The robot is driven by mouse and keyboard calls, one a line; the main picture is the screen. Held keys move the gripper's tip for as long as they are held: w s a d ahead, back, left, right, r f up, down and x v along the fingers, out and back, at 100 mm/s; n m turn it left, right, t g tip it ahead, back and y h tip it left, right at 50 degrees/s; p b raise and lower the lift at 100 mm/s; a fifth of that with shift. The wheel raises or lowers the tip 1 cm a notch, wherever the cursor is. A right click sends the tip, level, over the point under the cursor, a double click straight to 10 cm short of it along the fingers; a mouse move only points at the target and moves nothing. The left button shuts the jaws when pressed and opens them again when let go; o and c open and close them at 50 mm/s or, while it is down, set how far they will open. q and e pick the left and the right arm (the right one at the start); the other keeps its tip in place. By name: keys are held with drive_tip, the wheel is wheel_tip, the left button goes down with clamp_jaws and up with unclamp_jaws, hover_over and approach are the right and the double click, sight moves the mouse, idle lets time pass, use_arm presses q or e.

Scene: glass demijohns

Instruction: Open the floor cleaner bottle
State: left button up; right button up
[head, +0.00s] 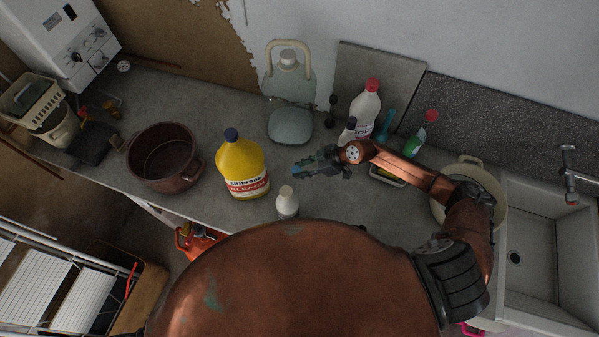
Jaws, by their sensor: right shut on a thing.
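A large yellow bottle (241,165) with a handle and a red and white label stands upright on the worktop, its dark blue cap (231,134) on its neck. My left gripper is not in view.
A small white bottle (287,204) stands near the front edge. A glass demijohn (290,124), a red-capped white bottle (366,108) and a red-capped green bottle (415,142) stand behind. A brown pot (187,184) is at left, a sink (545,262) at right.

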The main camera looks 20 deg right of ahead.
sight(302, 179)
drive_tip(key=f, duration=0.3)
drive_tip(key=shift+s+d+f, duration=0.15)
drive_tip(key=shift+s+f, duration=0.15)
drive_tip(key=shift+f, duration=0.1)
drive_tip(key=shift+w+f, duration=0.25)
drive_tip(key=shift+f, duration=0.05)
drive_tip(key=shift+s, duration=0.2)
drive_tip(key=o, duration=0.7)
drive_tip(key=shift+w, duration=0.1)
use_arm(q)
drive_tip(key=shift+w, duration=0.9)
use_arm(e)
drive_tip(key=shift+o, duration=0.4)
drive_tip(key=shift+r, duration=0.1)
use_arm(q)
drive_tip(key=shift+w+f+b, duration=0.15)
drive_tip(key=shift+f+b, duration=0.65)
drive_tip(key=shift+b, duration=0.05)
use_arm(e)
drive_tip(key=v, duration=1.2)
